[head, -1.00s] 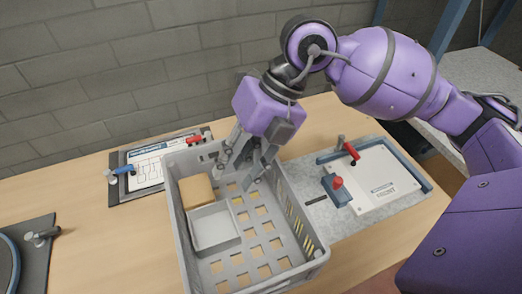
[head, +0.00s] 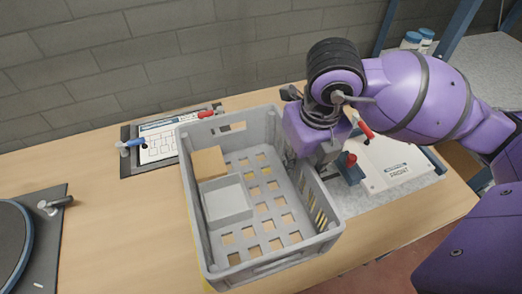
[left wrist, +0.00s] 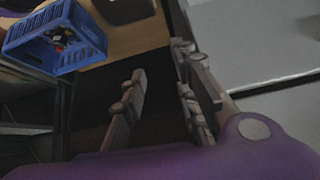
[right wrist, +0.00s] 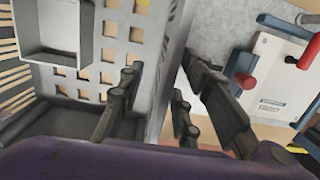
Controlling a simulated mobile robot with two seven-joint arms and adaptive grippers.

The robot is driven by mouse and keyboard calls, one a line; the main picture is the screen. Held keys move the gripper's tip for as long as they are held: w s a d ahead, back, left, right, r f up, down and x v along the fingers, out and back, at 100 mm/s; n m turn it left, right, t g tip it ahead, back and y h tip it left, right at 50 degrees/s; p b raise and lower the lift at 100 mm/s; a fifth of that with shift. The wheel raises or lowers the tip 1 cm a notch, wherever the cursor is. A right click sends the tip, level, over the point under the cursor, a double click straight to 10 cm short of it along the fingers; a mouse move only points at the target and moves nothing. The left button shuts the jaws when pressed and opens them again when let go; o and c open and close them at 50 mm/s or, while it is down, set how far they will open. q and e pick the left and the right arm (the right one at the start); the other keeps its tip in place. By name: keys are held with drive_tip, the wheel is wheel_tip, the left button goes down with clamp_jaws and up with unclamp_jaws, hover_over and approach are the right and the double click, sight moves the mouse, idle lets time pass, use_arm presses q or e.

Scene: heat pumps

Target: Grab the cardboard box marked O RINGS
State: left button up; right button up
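A plain brown cardboard box (head: 209,162) lies in the far left part of the grey crate (head: 272,266); no O RINGS marking can be read on it. A small grey tray (head: 228,200) sits in front of it, also seen in the right wrist view (right wrist: 55,55). My right gripper (head: 318,158) is at the crate's right wall, well right of the box. In the right wrist view it is open, its fingers (right wrist: 158,82) appearing on either side of the wall; contact cannot be told. My left gripper (left wrist: 160,85) is open and empty, away from the crate.
A clamped board with a red-handled and a blue-handled clamp (head: 158,143) lies behind left. A fixture plate with a white panel (head: 388,165) and red-topped parts is close on the right. A dark round fixture (head: 12,250) is front left. A blue crate (left wrist: 58,38) stands far off.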

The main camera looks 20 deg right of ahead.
sight(296, 173)
drive_tip(key=f, duration=0.3)
drive_tip(key=w+f, duration=0.1)
drive_tip(key=f, duration=0.2)
drive_tip(key=shift+w+f, duration=0.15)
drive_tip(key=shift+f, duration=0.2)
clamp_jaws()
